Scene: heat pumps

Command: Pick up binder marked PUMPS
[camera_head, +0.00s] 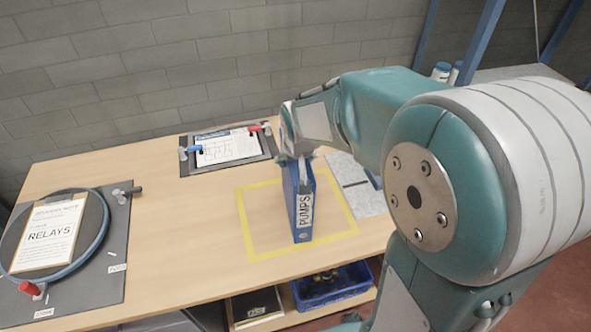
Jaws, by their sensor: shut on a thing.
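The blue binder marked PUMPS (303,207) stands upright on the wooden table, inside a yellow taped square (250,243). Its white spine label faces the camera. My gripper (290,155) is at the top of the binder, reaching in from the right, and is shut on its upper edge. The fingertips are partly hidden by the gripper body and the binder. I cannot tell whether the binder's base touches the table.
A board with a paper sheet (228,147) lies behind. A grey panel (362,190) is right of the binder. A blue crate (333,287) sits below. The table's middle left is clear.

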